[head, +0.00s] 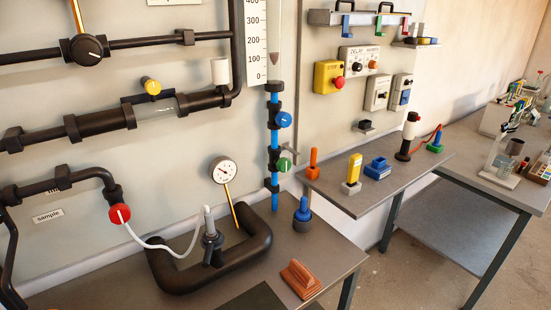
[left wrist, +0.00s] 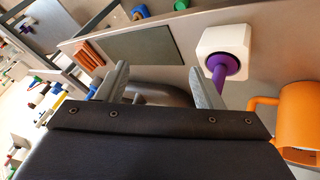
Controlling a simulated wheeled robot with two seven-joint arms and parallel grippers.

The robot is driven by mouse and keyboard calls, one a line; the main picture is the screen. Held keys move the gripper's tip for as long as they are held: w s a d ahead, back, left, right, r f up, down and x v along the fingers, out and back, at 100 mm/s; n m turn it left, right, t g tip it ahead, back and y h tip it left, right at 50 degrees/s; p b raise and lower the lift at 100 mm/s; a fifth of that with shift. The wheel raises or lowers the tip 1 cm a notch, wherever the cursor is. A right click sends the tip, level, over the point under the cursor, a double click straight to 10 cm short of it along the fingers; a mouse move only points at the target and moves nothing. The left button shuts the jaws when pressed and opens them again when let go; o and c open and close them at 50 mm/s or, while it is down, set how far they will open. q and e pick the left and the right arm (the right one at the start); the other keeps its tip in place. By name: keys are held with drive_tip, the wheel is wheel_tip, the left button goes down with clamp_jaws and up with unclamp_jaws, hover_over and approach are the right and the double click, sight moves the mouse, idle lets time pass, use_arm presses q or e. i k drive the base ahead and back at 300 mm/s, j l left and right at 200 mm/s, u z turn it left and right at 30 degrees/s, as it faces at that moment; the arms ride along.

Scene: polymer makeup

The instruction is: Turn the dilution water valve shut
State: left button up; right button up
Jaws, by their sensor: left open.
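A blue vertical pipe (head: 275,149) with black fittings stands below a flow scale (head: 257,40) in the head view. It carries a round blue knob (head: 284,119) and, lower down, a round green knob (head: 284,164). No label shows which knob is the dilution water valve. A red knob (head: 120,213) and a large black dial knob (head: 87,48) sit on the black pipes at left. My left gripper (left wrist: 155,82) is open and empty in the left wrist view, away from these knobs, with the black pipe loop partly hidden behind its fingers. Neither gripper shows in the head view.
On the bench, the black pipe loop (head: 169,276), a blue-topped stopper (head: 302,213) and a terracotta block (head: 301,278) lie below the blue pipe. The left wrist view shows a white block (left wrist: 224,40) with a purple handle and an orange mug (left wrist: 303,115) beside my gripper.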

sight(284, 164)
drive_tip(key=i+l+u, duration=0.15)
drive_tip(key=l+u, duration=0.2)
drive_tip(key=i+l+u, duration=0.1)
drive_tip(key=l+u, duration=0.65)
drive_tip(key=i+l, duration=0.05)
drive_tip(key=l, duration=0.05)
